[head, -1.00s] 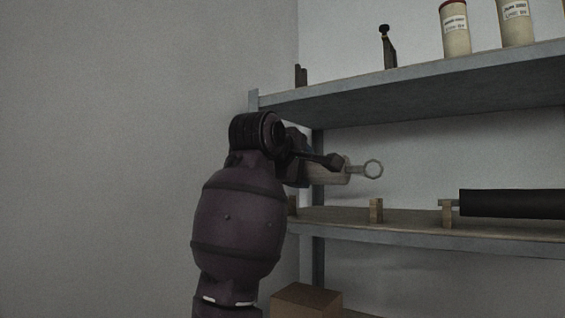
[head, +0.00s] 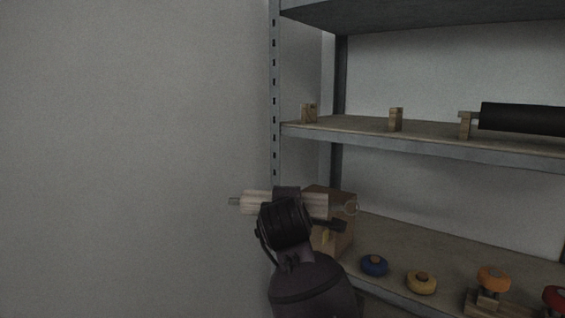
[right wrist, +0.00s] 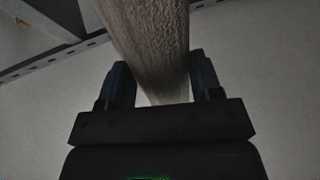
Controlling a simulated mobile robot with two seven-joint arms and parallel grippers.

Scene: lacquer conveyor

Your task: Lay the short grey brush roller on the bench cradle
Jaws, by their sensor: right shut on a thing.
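The short grey brush roller (head: 256,199) looks pale grey-beige. In the right wrist view the textured roller (right wrist: 148,40) passes between the two fingers of the right gripper (right wrist: 157,82). My left gripper is not in view. I see no bench cradle in these frames.
A shelf rack stands at the right. Its middle shelf (head: 350,131) bears wooden blocks (head: 396,119) and a black roller (head: 522,118). A brown box (head: 338,240) is close behind the held roller. Blue (head: 375,265), yellow (head: 422,283) and orange (head: 493,278) discs sit on the lower shelf. The left is bare wall.

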